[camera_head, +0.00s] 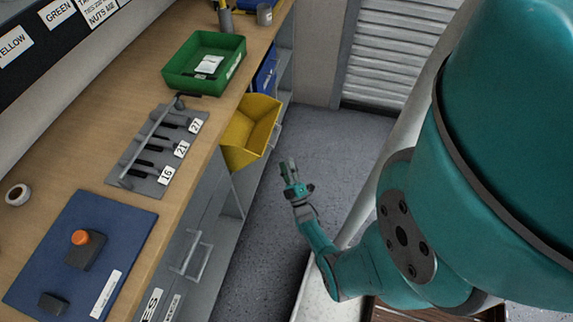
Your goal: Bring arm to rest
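My teal arm fills the right side of the head view. Its far end carries my gripper (288,168), which hangs over the grey floor to the right of the workbench. The gripper is small and seen from above and behind, so I cannot tell whether its fingers are open or shut. No held object is visible at it. It is apart from the yellow bin (251,131) and the bench.
The wooden workbench (62,155) on the left holds a green tray (171,78), a grey tool rack (143,184) and a blue mat (58,237) with an orange-knobbed block. The yellow bin juts from the bench front. Open floor (330,135) lies between bench and shutter (395,50).

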